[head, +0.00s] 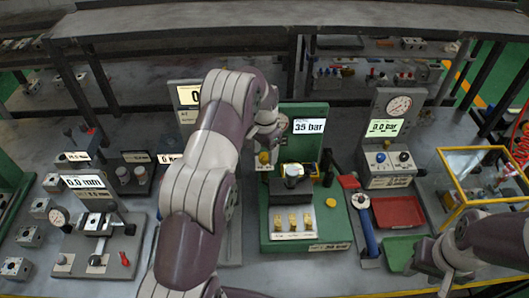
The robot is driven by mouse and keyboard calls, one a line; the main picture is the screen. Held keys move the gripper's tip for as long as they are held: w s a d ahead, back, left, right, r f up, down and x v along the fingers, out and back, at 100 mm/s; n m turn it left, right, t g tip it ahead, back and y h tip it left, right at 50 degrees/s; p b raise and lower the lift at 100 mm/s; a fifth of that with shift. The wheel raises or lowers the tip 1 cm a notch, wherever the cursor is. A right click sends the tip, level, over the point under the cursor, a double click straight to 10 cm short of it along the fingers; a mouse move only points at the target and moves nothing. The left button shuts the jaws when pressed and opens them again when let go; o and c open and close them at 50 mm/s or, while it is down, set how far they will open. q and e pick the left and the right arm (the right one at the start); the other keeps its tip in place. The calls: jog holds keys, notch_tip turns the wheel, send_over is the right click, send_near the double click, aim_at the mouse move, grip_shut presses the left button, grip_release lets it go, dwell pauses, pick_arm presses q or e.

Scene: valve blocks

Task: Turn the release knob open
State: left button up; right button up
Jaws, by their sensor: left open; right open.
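No label shows which is the release knob. My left gripper (270,136) is just above the yellow knob, partly hidden by its wrist; contact is not clear. My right gripper (428,268) is open and empty at lower right.
A red tray (398,211) and a green tray (400,254) lie right of the green station, beside a blue-handled tool (367,232). A yellow-framed guard (443,180) stands at right. A black clamped block (291,184) and brass fittings (293,222) sit on the green station.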

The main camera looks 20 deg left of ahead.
pick_arm(q)
notch_tip(320, 180, up, 4)
jog(key=shift+b, duration=0.7)
notch_tip(320, 180, up, 3)
jog(key=shift+r+p, duration=0.1)
jog(key=shift+p, duration=0.45)
notch_tip(320, 180, up, 5)
jog(key=p, duration=0.5)
send_over(265, 155)
jog(key=shift+s, duration=0.15)
